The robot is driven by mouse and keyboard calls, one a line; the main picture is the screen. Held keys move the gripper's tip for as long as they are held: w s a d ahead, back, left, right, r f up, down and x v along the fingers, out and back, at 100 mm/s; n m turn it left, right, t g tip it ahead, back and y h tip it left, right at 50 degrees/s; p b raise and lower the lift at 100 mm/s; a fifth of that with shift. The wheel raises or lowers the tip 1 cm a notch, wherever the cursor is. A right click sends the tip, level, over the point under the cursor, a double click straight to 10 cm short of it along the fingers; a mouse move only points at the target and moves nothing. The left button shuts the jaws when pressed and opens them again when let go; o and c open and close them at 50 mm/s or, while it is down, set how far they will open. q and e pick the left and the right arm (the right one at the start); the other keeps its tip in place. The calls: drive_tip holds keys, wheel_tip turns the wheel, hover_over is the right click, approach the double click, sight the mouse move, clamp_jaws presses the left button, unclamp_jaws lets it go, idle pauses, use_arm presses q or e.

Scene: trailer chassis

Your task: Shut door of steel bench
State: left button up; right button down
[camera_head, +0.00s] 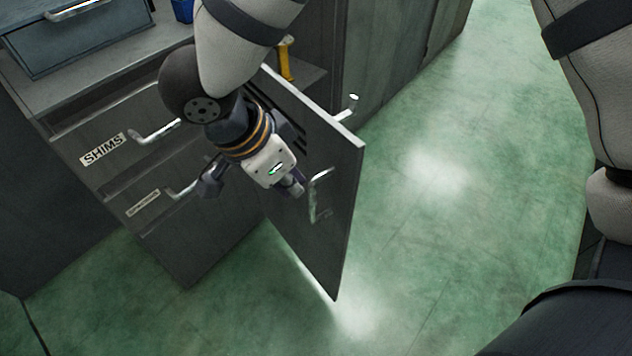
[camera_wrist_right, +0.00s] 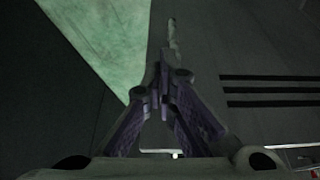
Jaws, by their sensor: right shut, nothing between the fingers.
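The steel bench door (camera_head: 335,240) is a dark grey panel standing open, jutting out from the bench front over the floor. Its visible face carries a bent metal handle (camera_head: 313,205) and dark slots. My right gripper (camera_head: 297,187) is in front of this face, just left of the handle. In the right wrist view its fingers (camera_wrist_right: 165,85) are together and empty, the handle (camera_wrist_right: 172,38) shows just beyond the tips, and the slots (camera_wrist_right: 265,90) are at right. I cannot tell whether the fingers touch the door. My left gripper is not in view.
The bench's drawers, one with a SHIMS label (camera_head: 103,149), have protruding handles (camera_head: 155,132) left of my gripper. Another handle (camera_head: 349,105) sticks out behind the door. Green floor (camera_head: 440,230) is clear at right.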

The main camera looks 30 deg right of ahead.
drive_tip(key=d+f, duration=0.7)
drive_tip(key=shift+w+f+b, duration=0.3)
drive_tip(key=shift+w+f, duration=0.1)
drive_tip(key=shift+d, duration=0.15)
